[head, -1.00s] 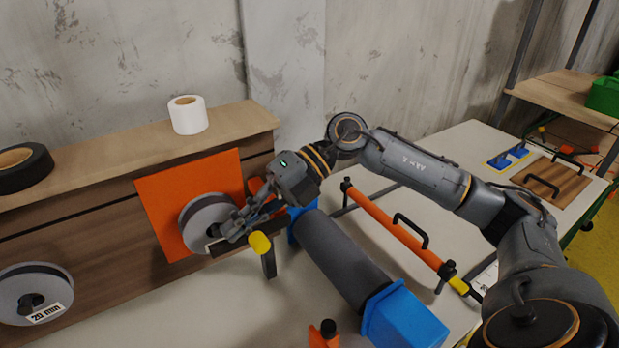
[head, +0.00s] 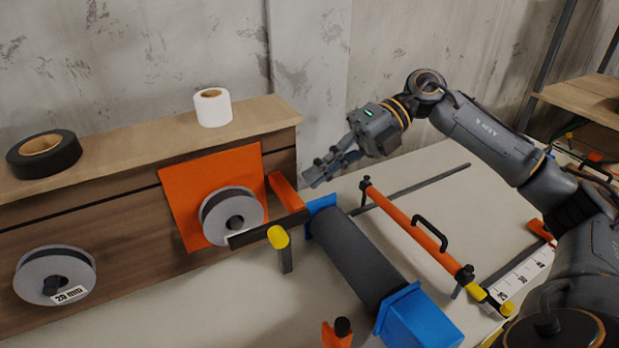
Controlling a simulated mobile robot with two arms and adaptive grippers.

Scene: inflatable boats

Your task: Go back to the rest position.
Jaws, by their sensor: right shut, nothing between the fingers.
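My right gripper (head: 318,172) is shut and empty. It hangs in the air above the bench, right of the wooden shelf and above the far end of the dark roller. My right arm comes in from the right edge and is bent at a raised elbow. The gripper is clear of the grey reel (head: 231,217) on the orange panel (head: 182,205). My left gripper is not in view.
A dark roller (head: 355,255) with blue end blocks (head: 419,322) lies on the bench (head: 215,305). Beside it is an orange bar (head: 408,229) with a black handle. A white roll (head: 212,107) and a black roll (head: 44,154) stand on the shelf (head: 130,143). Another reel (head: 54,275) hangs at left.

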